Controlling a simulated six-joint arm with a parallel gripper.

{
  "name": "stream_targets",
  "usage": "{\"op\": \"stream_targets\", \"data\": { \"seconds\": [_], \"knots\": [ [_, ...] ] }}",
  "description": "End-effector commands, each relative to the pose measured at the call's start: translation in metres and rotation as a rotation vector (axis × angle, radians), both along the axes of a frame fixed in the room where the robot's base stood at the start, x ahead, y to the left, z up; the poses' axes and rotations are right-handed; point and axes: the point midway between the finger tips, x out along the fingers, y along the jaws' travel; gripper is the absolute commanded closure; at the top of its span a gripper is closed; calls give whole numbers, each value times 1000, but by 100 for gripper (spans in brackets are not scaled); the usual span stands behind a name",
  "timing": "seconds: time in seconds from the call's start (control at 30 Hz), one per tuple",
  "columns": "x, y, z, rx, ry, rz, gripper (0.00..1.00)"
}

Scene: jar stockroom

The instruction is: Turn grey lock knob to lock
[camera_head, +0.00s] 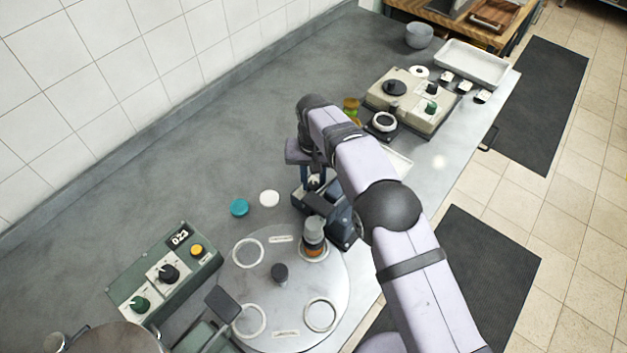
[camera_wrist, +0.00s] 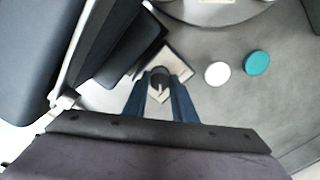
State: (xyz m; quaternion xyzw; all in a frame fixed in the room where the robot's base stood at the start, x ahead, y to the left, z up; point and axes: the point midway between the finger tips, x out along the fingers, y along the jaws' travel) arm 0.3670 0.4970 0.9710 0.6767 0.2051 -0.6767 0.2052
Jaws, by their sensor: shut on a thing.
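The grey lock knob (camera_wrist: 160,77) is a small dark grey knob on a light square plate (camera_wrist: 176,63), seen in the wrist view. My gripper (camera_wrist: 160,92) points down over it, with its two blue fingers shut on the knob from both sides. In the head view my gripper (camera_head: 315,182) is at the dark fixture (camera_head: 338,217) beside the round metal turntable, and my arm hides much of that fixture. The fingers cover part of the knob, so its pointer direction cannot be told.
A jar (camera_head: 314,238) with orange-brown contents stands on the turntable (camera_head: 285,312) close to the fixture. A teal lid (camera_head: 239,207) and a white lid (camera_head: 269,198) lie left of my gripper. A green control box (camera_head: 165,275) stands at left.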

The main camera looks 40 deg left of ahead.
Motion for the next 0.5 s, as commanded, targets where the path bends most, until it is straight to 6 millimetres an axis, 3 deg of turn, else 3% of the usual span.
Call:
{"op": "stream_targets", "data": {
  "seconds": [0.5],
  "knots": [
    [1, 0, -1, 2, -1, 177, 98]
  ]
}}
